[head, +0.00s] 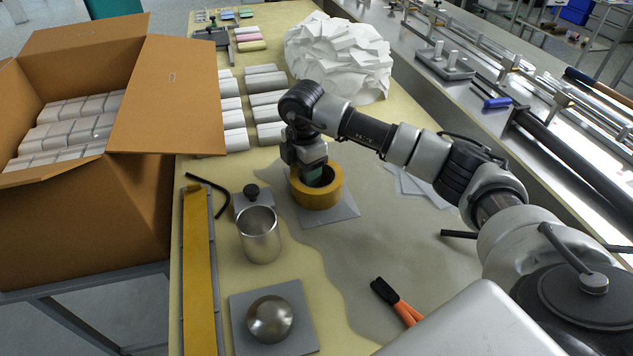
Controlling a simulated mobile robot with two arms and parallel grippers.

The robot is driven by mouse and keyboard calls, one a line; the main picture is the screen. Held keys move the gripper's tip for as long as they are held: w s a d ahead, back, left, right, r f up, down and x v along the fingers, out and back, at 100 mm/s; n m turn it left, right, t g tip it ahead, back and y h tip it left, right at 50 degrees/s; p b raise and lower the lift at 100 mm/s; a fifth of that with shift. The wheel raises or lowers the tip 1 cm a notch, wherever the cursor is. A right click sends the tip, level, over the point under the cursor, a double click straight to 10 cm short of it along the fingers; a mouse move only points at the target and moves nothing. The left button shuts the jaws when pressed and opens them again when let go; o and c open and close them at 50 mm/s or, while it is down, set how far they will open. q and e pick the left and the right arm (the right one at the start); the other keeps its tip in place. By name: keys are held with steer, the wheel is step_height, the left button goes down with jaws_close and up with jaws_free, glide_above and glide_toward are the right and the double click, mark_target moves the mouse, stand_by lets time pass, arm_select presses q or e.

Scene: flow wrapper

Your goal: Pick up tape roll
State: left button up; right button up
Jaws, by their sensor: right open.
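The tape roll (318,195) is a thick yellow-brown ring. It lies flat on a grey square pad (343,209) near the middle of the table. My right gripper (312,176) comes down over the roll from above, with its tip at the roll's central hole and far-left rim. The right gripper is open. The fingertips are partly hidden by the roll and the wrist, so I cannot tell whether they touch it. My left gripper is not in view.
A metal cup (259,236) and a black-knobbed weight (251,191) stand left of the roll. A metal dome (270,319), orange-handled tool (398,302) and yellow strip (198,270) lie nearer. White packs (233,118) and crumpled paper (340,55) lie beyond. A cardboard box (165,95) stands left.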

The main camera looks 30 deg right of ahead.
steer(key=shift+c, duration=1.1)
jaws_close()
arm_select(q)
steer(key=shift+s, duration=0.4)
arm_select(e)
steer(key=shift+r, duration=0.15)
steer(key=shift+r, duration=0.65)
step_height(320, 180, up, 3)
steer(key=shift+w+f, duration=0.1)
steer(key=shift+f, duration=0.05)
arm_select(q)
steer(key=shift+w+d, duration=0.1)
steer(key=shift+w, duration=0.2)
arm_select(e)
steer(key=s+d+r, duration=0.6)
steer(key=s+d, duration=0.1)
steer(key=s, duration=0.2)
steer(key=shift+d+r, duration=0.25)
steer(key=shift+r, duration=0.15)
